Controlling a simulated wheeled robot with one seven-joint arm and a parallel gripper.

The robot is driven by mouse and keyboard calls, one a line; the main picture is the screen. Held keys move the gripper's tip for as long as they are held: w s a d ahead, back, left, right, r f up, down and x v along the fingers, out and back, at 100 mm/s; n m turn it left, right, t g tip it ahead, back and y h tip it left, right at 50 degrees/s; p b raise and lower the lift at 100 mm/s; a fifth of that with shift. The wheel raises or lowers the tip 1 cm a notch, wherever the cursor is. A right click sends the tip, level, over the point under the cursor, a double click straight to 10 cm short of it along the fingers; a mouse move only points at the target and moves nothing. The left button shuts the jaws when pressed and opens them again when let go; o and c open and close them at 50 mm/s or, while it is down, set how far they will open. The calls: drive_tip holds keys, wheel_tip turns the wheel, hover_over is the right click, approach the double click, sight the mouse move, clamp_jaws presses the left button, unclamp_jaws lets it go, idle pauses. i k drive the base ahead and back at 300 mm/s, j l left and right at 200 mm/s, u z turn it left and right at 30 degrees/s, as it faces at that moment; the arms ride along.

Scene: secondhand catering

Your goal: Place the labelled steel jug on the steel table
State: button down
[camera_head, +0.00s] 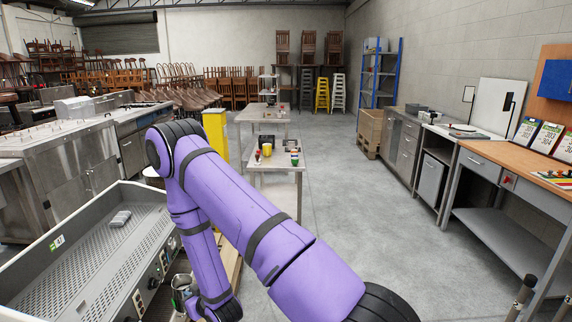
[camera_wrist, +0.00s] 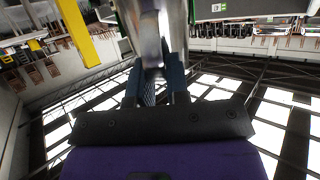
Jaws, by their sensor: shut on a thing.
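My gripper (camera_wrist: 155,80) is shut on a shiny steel jug (camera_wrist: 150,30), which fills the space between the two fingers in the wrist view. Its label cannot be made out. In the head view the steel jug (camera_head: 182,284) shows partly at the lower left, beside my purple forearm and next to the grey trough. A pale metal-looking table (camera_head: 285,192) stands ahead in the middle, with a yellow mug and small items on it. A second similar table (camera_head: 247,115) stands behind it. I cannot tell which is the steel table.
A grey perforated trough (camera_head: 82,258) lies at the left, close to the jug. A yellow post (camera_head: 216,138) stands left of the near table. A wooden-topped bench (camera_head: 510,165) and steel cabinets (camera_head: 402,140) line the right. The floor (camera_head: 365,205) between is clear.

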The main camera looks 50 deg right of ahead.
sight(281, 154)
drive_tip(key=i+l+z, duration=0.6)
drive_tip(key=l+z, duration=0.15)
drive_tip(key=i+l+z, duration=0.15)
drive_tip(key=i+l, duration=0.3)
drive_tip(key=i+l+z, duration=0.1)
drive_tip(key=i+l, duration=0.25)
drive_tip(key=i, duration=0.3)
drive_tip(key=i+l, duration=0.3)
drive_tip(key=i, duration=0.25)
drive_tip(key=i+l, duration=0.3)
drive_tip(key=i, duration=0.2)
